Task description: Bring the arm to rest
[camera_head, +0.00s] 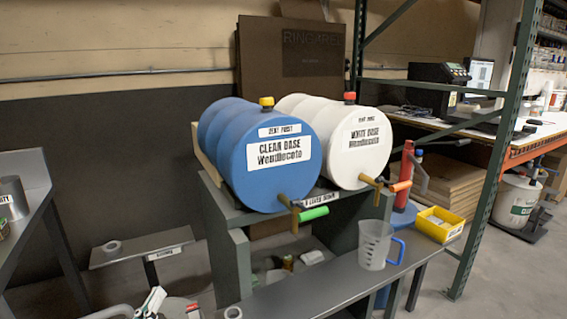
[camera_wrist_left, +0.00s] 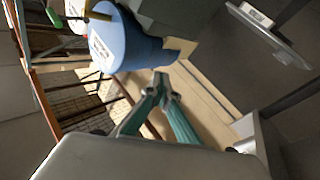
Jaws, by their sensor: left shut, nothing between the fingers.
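My left arm reaches in at the bottom left of the head view, with my left gripper (camera_head: 153,300) low near the bottom edge and partly cut off. In the left wrist view the two teal fingers of my left gripper (camera_wrist_left: 161,82) meet at their tips, with nothing between them. It is apart from the drums and the bench. My right gripper is in neither view.
A blue drum (camera_head: 235,150) and a white drum (camera_head: 345,135) lie on a grey stand. A clear jug (camera_head: 374,245) and a yellow bin (camera_head: 440,224) are on the front shelf. A small side shelf (camera_head: 130,250) holds a tape roll. A grey table (camera_head: 25,205) stands left.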

